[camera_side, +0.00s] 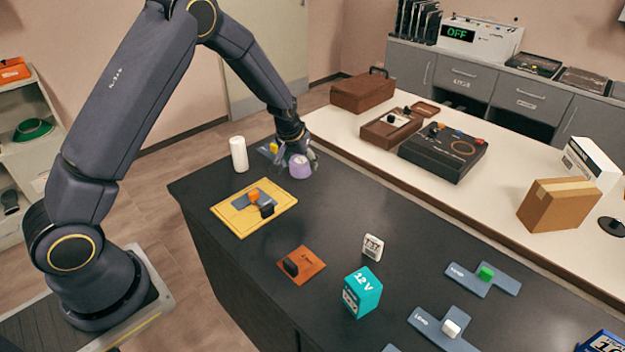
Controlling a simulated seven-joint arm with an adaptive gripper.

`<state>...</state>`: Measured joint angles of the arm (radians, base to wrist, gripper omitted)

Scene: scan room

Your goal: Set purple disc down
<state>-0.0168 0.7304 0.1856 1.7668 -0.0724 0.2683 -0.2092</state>
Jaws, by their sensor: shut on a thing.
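The purple disc (300,167) is at the far end of the dark table (330,215). It is a rounded purple piece with a paler top. My gripper (305,157) is around its upper back part and shut on it. The fingers are partly hidden behind the disc. I cannot tell whether the disc touches the tabletop or hangs just above it.
A white cylinder (239,154) stands left of my gripper. A yellow board (230,216) lies in front, with an orange base (311,262), a teal 12 V block (362,291) and a white block (372,247) nearer. A white counter (350,148) runs behind. The table's middle is clear.

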